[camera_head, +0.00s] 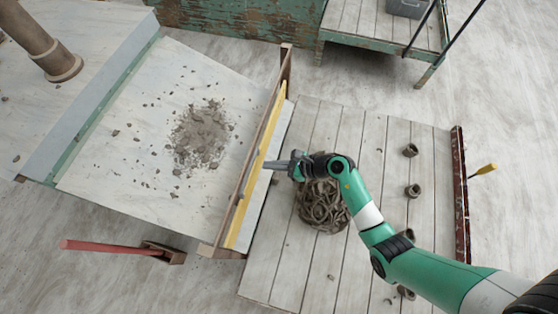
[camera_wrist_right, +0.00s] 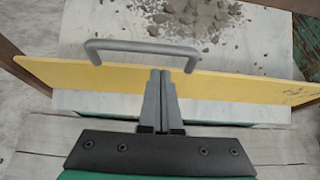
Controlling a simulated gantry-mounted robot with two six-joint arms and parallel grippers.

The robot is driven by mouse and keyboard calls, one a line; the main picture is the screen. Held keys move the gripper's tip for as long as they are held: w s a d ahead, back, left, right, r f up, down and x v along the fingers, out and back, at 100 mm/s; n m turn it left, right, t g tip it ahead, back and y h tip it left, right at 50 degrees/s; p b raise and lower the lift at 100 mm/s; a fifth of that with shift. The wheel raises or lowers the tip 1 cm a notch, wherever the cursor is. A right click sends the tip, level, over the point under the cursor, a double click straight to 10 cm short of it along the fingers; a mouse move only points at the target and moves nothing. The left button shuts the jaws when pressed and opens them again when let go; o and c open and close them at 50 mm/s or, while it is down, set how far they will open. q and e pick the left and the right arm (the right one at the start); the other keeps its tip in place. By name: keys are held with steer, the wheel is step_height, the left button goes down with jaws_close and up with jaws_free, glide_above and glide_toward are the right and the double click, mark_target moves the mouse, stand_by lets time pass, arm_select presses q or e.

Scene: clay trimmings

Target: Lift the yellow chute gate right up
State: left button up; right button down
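The yellow chute gate (camera_head: 240,215) is a long thin board across the lower end of the pale chute (camera_head: 100,170), between brown wooden side pieces. In the right wrist view the gate (camera_wrist_right: 240,88) spans the picture and carries a grey arched handle (camera_wrist_right: 145,47). My right gripper (camera_head: 268,165) reaches in from the right, on the side away from the clay crumbs. In its wrist view the fingers (camera_wrist_right: 160,70) are together with nothing visible between them; their tips show just below the handle bar, towards its right leg. Contact with the gate cannot be told. My left gripper is out of view.
Grey clay trimmings (camera_head: 200,138) lie scattered on the chute. A heap of clay strips (camera_head: 322,206) sits on the slatted table (camera_head: 290,255) under my right arm. Small clay rings (camera_head: 413,191) lie farther right. A red-handled tool (camera_head: 110,246) lies at lower left.

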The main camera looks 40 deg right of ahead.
mark_target(260, 152)
arm_select(q)
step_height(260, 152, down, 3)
steer(key=shift+b, duration=1)
arm_select(e)
steer(key=x, duration=0.4)
steer(key=shift+w+a+f, duration=0.15)
steer(key=shift+w, duration=0.1)
